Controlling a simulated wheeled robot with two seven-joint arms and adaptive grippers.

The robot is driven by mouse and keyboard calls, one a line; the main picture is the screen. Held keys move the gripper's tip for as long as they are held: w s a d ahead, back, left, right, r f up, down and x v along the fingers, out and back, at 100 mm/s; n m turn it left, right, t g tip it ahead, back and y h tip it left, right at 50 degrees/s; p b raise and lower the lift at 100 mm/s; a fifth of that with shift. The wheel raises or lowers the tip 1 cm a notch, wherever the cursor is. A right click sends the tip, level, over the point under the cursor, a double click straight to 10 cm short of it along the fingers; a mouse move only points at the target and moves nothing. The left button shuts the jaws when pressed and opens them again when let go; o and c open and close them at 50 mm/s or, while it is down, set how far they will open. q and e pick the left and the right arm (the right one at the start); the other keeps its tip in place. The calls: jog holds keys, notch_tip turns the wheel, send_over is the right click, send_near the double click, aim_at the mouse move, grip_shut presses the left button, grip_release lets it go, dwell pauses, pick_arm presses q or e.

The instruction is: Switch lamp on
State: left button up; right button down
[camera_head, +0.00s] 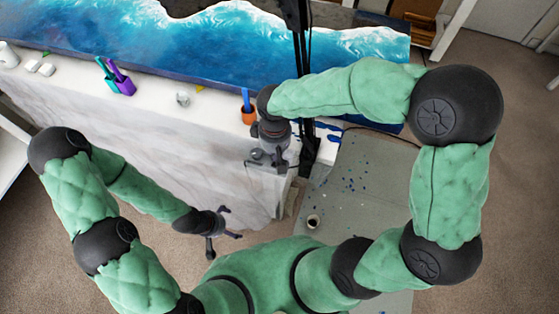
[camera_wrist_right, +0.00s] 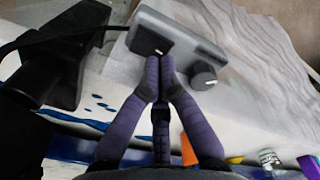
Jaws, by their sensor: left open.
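A grey control box (camera_wrist_right: 200,42) with a dark switch (camera_wrist_right: 150,42) and a round knob (camera_wrist_right: 203,77) shows in the right wrist view. It also shows in the head view (camera_head: 266,182), at the table's front corner. My right gripper (camera_wrist_right: 159,68) has its fingertips together at the box's switch side; I cannot tell whether they touch it. In the head view my right gripper (camera_head: 268,157) is just above the box. A black stand with poles (camera_head: 298,45) rises behind it; the lamp head is not clearly visible. My left gripper (camera_head: 226,222) is open and empty, in front of the table.
A paint-spotted grey mat (camera_head: 350,190) lies on the floor, with a small cup (camera_head: 313,221).

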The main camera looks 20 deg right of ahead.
jog(key=shift+f+b, duration=0.8)
jog(key=shift+f, duration=0.4)
dwell(0.6)
jog(key=shift+r, duration=0.1)
jog(key=shift+r+p, duration=2.95)
jog(key=shift+r, duration=0.55)
jog(key=shift+f, duration=0.1)
